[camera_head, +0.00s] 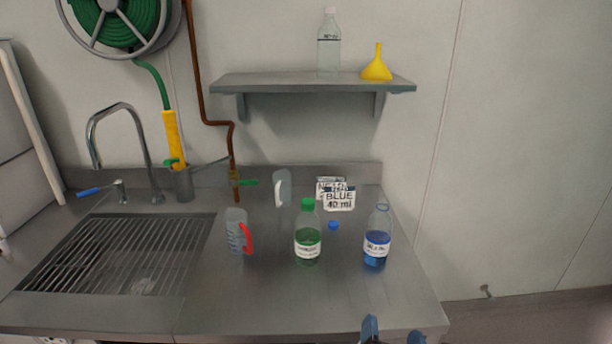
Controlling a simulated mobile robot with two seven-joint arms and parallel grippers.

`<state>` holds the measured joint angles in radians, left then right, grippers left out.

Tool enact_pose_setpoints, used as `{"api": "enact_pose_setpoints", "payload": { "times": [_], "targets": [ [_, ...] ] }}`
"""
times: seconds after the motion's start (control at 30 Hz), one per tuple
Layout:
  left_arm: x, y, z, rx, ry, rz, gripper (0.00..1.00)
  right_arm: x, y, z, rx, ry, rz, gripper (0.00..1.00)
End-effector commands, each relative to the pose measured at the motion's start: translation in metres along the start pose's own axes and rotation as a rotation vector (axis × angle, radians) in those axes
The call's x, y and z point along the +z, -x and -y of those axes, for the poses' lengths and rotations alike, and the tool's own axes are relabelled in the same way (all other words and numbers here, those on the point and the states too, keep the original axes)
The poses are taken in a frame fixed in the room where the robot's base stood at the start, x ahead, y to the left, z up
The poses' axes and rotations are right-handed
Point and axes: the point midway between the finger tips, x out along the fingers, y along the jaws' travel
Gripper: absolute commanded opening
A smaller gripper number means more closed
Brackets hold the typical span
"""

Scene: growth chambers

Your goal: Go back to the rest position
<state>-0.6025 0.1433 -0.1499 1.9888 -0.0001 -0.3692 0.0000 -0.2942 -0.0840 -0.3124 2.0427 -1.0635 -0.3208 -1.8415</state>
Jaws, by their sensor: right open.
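My right gripper (392,334) shows at the bottom edge of the head view, in front of the counter's front right corner. Its two dark fingertips stand apart with nothing seen between them. My left gripper is not in view. On the steel counter (270,305) stand a bottle of green liquid (307,240) with a green cap and an uncapped bottle of blue liquid (377,238). A blue cap (333,225) lies between them. A clear jug with a red handle (236,230) stands left of the green bottle.
A jug with a white handle (283,187) and a card reading "BLUE 40 ml" (340,199) stand at the back. A shelf (300,83) above holds a clear bottle (328,45) and a yellow funnel (377,65). A sink grate (115,255) and faucet (120,130) are left. The front counter is clear.

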Motion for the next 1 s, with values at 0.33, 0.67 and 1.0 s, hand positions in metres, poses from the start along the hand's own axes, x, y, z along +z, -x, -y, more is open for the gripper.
{"api": "enact_pose_setpoints", "payload": {
  "times": [0.33, 0.67, 1.0],
  "targets": [
    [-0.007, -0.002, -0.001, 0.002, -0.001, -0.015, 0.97, -0.016, 0.001, 0.011, -0.036, -0.814, -0.077, 0.93],
    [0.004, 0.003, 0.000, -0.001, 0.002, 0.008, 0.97, -0.045, 0.016, 0.048, -0.192, -1.637, -0.145, 0.93],
    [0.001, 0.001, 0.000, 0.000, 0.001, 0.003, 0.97, -0.082, 0.060, 0.113, -0.499, -2.405, -0.097, 0.93]
  ]
}}
